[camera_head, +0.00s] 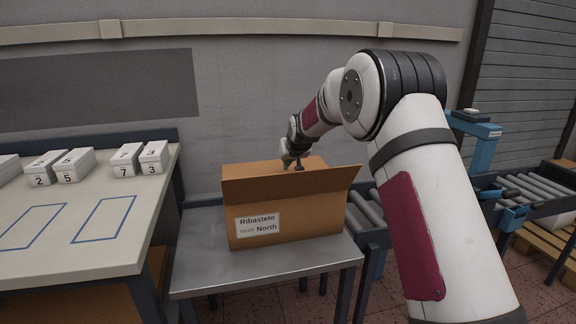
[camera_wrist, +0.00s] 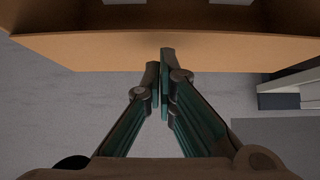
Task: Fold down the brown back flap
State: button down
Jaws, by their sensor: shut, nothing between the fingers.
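An open brown cardboard box (camera_head: 275,218) stands on a steel table, with a label reading "Ribastelo" and "North" on its front. Its front flap (camera_head: 285,183) stands up and hides the inside. The brown back flap (camera_head: 255,168) shows behind it; in the wrist view it is a wide brown band (camera_wrist: 80,50) across the top. My gripper (camera_head: 298,167) is at the back of the box, pointing down. In the wrist view my gripper (camera_wrist: 165,52) is shut and empty, its fingertips overlapping the flap band. I cannot tell whether they touch it.
The steel table (camera_head: 200,262) has bare room left of the box. A work table (camera_head: 80,245) with several numbered white boxes (camera_head: 75,163) stands at left. A roller conveyor (camera_head: 540,190) is at right. A grey wall (camera_head: 235,90) rises behind the box.

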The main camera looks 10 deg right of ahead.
notch_tip(320, 180, up, 9)
jog(key=s+a+r+g, duration=0.1)
jog(key=s+r, duration=0.2)
jog(key=s, duration=0.4)
jog(key=s+r+g, duration=0.1)
jog(key=s+r, duration=0.1)
jog(key=s, duration=0.6)
jog(key=s+r+g, duration=0.2)
jog(key=s, duration=1.6)
jog(key=s+f+g, duration=0.1)
jog(key=s+f, duration=0.2)
jog(key=s, duration=0.8)
jog(key=s+f+g, duration=0.2)
jog(key=s+f, duration=0.2)
jog(key=s, duration=0.7)
jog(key=s+f+g, duration=0.1)
jog(key=s+f, duration=0.2)
jog(key=s, duration=0.8)
notch_tip(320, 180, up, 19)
jog(key=a+t+p, duration=0.1)
jog(key=t+p, duration=0.1)
jog(key=p, duration=1.5)
jog(key=shift+t, duration=0.4)
